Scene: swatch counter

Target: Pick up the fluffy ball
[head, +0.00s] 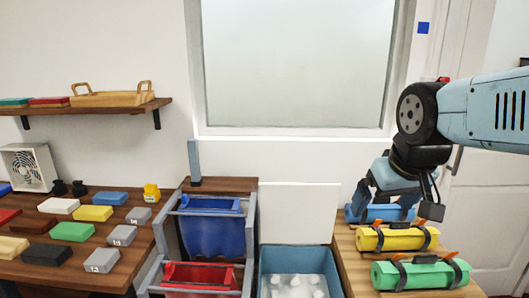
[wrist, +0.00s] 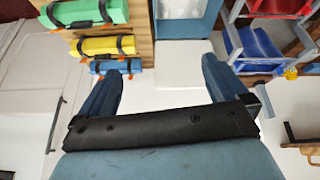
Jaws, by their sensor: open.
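No separate fluffy ball can be made out in either view. Several small white lumps (head: 294,287) lie inside a light blue bin (head: 331,268) at the bottom centre of the head view; I cannot tell whether one is the ball. The bin also shows at the top of the wrist view (wrist: 158,22). My gripper (head: 397,204) is open and empty, at the right, above the blue roll. In the wrist view its two fingers (wrist: 160,72) are spread apart with nothing between them.
Strapped rolls, blue (head: 382,213), yellow (head: 397,238) and green (head: 421,273), lie on the wooden counter (head: 349,262) at right. Blue (head: 213,234) and red (head: 200,275) slings hang in a grey frame. Several coloured blocks (head: 74,231) cover the left table. A white panel (head: 299,212) stands behind the bin.

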